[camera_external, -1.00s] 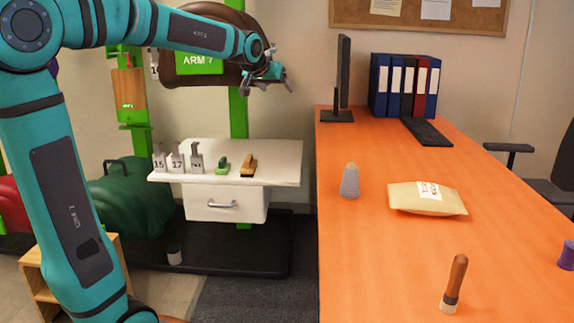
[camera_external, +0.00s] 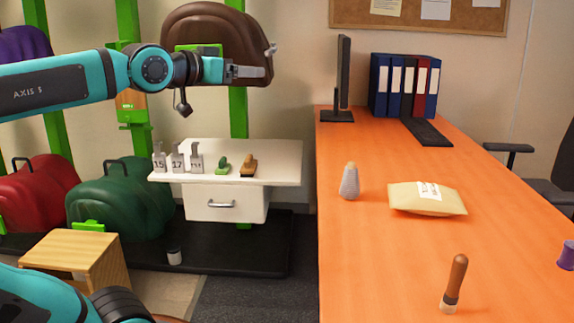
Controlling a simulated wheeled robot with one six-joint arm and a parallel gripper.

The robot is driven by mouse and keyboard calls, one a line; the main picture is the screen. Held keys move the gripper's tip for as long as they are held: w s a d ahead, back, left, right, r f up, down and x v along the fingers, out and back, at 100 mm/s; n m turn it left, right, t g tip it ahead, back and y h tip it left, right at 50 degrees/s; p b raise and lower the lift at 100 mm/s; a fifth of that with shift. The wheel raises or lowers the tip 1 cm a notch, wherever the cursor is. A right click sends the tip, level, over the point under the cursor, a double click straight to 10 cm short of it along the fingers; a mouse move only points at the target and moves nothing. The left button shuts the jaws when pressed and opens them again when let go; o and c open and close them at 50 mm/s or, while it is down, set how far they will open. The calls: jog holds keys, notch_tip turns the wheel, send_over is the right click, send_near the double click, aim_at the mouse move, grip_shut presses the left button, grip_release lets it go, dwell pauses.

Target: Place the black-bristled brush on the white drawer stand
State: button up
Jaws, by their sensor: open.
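The white drawer stand (camera_external: 222,205) is at the centre left, with a flat top and one drawer with a handle. A wooden-handled brush (camera_external: 456,275) stands upright, slightly tilted, near the front of the orange table. A wooden-backed brush (camera_external: 248,164) and a green brush (camera_external: 221,165) lie on the stand's top. My gripper (camera_external: 268,60) is open and empty, pointing right, high above the stand and well away from the upright brush.
Numbered tags (camera_external: 177,161) stand at the stand top's left. The orange table (camera_external: 380,260) holds a grey cone-shaped item (camera_external: 349,182), a padded envelope (camera_external: 428,198), a purple spool (camera_external: 566,254), a monitor (camera_external: 343,75) and binders (camera_external: 404,85). The table's front middle is clear.

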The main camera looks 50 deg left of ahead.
jog(key=shift+m+t+h, duration=0.3)
jog(key=shift+t+h, duration=0.1)
jog(key=s, duration=0.1)
jog(key=s+d, duration=0.1)
jog(key=s, duration=0.2)
jog(key=shift+s+d+f, duration=0.15)
jog(key=shift+d+f, duration=0.05)
jog(key=shift+d, duration=0.1)
jog(key=shift+o, duration=0.4)
jog(key=o, duration=0.4)
jog(key=shift+o, duration=0.2)
